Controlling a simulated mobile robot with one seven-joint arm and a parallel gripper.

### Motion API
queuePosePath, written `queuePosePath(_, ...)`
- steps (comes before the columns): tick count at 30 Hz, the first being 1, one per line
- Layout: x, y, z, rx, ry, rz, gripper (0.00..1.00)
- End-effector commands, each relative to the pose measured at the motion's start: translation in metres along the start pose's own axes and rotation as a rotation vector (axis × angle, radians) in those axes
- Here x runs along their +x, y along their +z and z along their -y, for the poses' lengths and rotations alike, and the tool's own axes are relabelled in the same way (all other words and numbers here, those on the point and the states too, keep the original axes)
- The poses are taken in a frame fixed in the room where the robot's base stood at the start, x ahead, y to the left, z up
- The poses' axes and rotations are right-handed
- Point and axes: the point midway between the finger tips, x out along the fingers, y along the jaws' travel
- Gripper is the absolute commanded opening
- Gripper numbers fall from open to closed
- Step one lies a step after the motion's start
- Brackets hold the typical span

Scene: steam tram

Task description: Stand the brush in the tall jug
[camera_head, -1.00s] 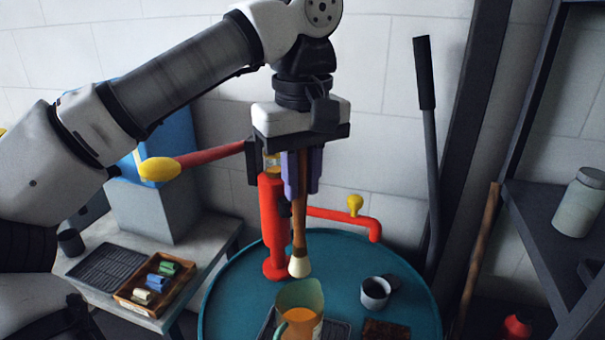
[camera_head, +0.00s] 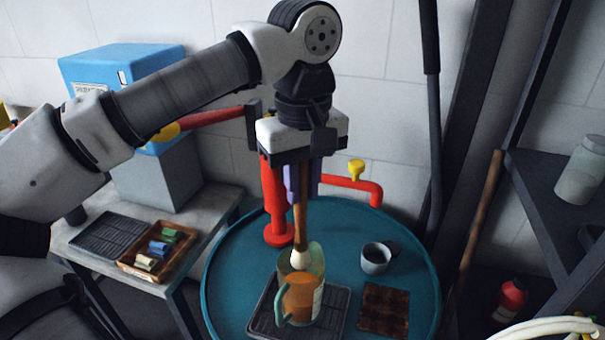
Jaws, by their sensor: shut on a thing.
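The brush (camera_head: 300,220) hangs upright from my gripper (camera_head: 301,190), with a brown handle and a pale tip pointing down. My gripper's purple fingers are shut on the upper handle. The tall jug (camera_head: 302,297) is see-through, with orange-brown lower down and a greenish handle at its left. It stands on a dark ribbed mat (camera_head: 332,312) on the round teal table (camera_head: 230,262). The brush's pale tip shows at the jug's mouth, over its rear rim. I cannot tell whether the tip is inside the jug or just above or behind it.
A red pump with a spout (camera_head: 274,205) stands close behind at left. A grey cup (camera_head: 375,259) and a brown slab (camera_head: 384,309) sit to the right of the jug. A side table with a wooden tray (camera_head: 157,252) is at left, a dark shelf (camera_head: 535,190) at right.

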Motion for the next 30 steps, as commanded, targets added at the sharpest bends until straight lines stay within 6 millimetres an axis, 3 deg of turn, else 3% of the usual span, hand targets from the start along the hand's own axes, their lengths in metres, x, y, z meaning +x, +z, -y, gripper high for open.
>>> queuePosePath(30,0.081,0.001,0.000,0.001,-0.001,0.001,0.00)
